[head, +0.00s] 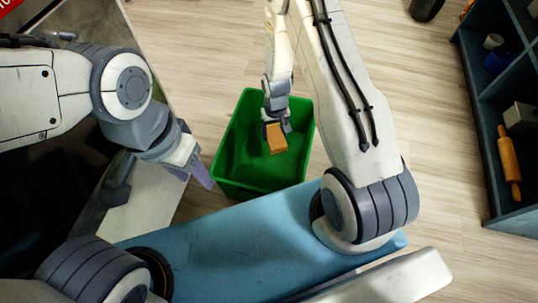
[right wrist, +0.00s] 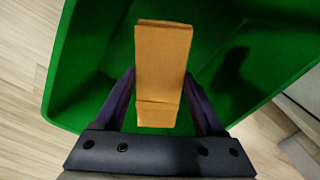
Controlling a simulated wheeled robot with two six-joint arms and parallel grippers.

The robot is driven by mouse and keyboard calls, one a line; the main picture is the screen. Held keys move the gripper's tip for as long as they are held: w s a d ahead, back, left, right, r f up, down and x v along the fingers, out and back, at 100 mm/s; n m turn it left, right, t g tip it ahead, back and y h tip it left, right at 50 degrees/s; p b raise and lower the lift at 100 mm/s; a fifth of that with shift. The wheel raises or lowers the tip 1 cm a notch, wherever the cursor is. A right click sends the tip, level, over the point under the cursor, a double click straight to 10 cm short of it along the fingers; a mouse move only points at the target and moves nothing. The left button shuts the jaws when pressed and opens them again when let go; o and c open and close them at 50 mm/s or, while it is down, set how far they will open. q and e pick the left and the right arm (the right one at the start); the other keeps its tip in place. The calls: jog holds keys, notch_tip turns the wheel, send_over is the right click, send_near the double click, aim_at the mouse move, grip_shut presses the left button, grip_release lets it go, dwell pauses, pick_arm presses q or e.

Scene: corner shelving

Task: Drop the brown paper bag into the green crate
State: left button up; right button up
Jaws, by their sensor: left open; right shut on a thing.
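The brown paper bag (head: 276,138) is a small orange-brown block shape held by my right gripper (head: 276,127). In the right wrist view the bag (right wrist: 162,72) sits between the two fingers of the gripper (right wrist: 163,95), which is shut on it. The green crate (head: 232,183) stands on the floor, open at the top. The bag is over the crate's opening, and green crate walls surround it in the right wrist view (right wrist: 60,85). My left gripper (head: 197,172) is open and empty, left of the crate.
A pale surface edge (head: 150,205) lies left of the crate. Wooden floor (head: 400,100) is clear between crate and shelf.

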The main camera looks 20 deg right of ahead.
jog(key=o, duration=1.3)
notch_tip(320, 180, up, 10)
jog(key=p, duration=0.5)
jog(key=shift+r, duration=0.25)
